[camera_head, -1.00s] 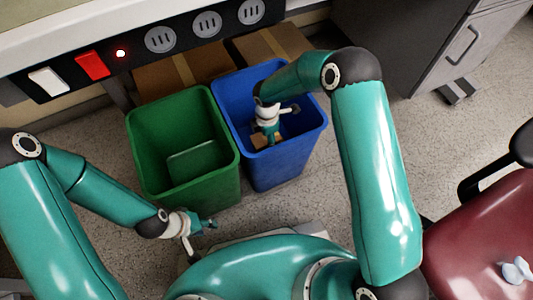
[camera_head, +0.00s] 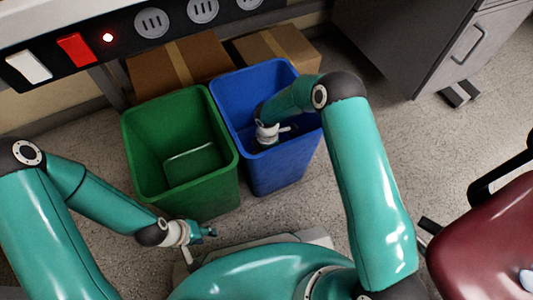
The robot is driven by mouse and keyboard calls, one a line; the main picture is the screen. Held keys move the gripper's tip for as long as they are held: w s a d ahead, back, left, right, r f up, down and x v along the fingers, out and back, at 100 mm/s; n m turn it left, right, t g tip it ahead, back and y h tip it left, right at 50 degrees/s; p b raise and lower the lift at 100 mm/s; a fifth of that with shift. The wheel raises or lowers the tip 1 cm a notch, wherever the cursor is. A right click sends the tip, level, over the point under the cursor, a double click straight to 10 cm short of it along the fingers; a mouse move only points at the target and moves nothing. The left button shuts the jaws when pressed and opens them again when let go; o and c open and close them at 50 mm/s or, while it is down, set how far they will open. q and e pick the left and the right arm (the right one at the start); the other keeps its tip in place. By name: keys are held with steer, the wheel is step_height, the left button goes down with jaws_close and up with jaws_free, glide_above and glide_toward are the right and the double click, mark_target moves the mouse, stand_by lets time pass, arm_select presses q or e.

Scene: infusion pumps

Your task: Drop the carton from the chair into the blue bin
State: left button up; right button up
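The blue bin (camera_head: 283,167) stands on the floor at the centre, right of the green bin. My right arm reaches over its rim from the right. My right gripper (camera_head: 266,145) is down inside the bin's mouth, and its fingertips are hard to make out. I cannot see the carton now; the gripper and the bin's front wall hide part of the inside. The dark red chair (camera_head: 490,245) is at the right edge, partly cut off, with no carton on its visible part. My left gripper (camera_head: 207,233) hangs low in front of the green bin, too small to read its fingers.
The green bin (camera_head: 220,185) touches or nearly touches the blue bin. Brown boxes (camera_head: 180,65) lie behind the bins under a wall panel with switches and sockets (camera_head: 152,23). A grey cabinet (camera_head: 400,45) stands at the back right. Floor is free between bins and chair.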

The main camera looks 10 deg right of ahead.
steer(key=shift+f+b, duration=0.35)
steer(key=shift+f, duration=0.1)
steer(key=o, duration=0.9)
steer(key=shift+r, duration=0.2)
steer(key=shift+r+p, duration=0.25)
steer(key=shift+p, duration=0.15)
step_height(320, 180, up, 11)
steer(key=p, duration=0.5)
steer(key=shift+f, duration=0.15)
steer(key=shift+r, duration=0.7)
